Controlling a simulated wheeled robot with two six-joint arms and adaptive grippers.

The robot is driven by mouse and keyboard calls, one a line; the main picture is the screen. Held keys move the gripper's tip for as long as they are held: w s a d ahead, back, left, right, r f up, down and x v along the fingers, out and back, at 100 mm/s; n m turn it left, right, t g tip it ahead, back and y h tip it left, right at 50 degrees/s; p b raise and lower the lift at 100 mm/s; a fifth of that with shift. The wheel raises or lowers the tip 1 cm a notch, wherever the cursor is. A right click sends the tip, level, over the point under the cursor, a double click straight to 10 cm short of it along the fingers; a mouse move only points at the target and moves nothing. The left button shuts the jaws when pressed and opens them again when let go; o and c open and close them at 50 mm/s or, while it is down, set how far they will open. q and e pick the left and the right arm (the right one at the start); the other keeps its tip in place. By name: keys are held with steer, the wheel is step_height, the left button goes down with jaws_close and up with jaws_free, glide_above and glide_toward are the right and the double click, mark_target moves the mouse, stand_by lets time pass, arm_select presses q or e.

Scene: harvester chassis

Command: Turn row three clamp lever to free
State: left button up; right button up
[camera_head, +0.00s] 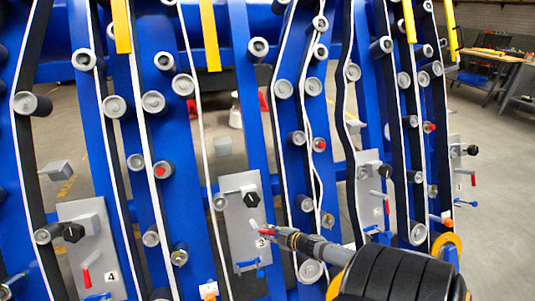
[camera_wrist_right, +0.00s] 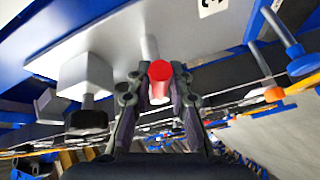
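The row three clamp plate (camera_head: 238,213) is a grey plate in the middle of the head view, marked 3. Its lever (camera_head: 266,232) has a red grip and points toward my right gripper. My right gripper (camera_head: 279,235) comes in from the lower right and is at the lever. In the right wrist view, the red lever end (camera_wrist_right: 160,71) sits between the two fingers of my right gripper (camera_wrist_right: 157,82). The fingers are partly open, with narrow gaps beside the red end; contact is hard to judge. My left gripper is not in view.
A black knob (camera_head: 252,200) stands on the plate above the lever, and a blue lever (camera_head: 247,265) is below. Plate 4 (camera_head: 88,225) is at left; another clamp plate (camera_head: 370,165) is at right. Rollers and black belts surround them. Open floor (camera_head: 497,180) lies at far right.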

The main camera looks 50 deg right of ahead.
steer(key=shift+o, duration=1.3)
steer(key=v, duration=1.2)
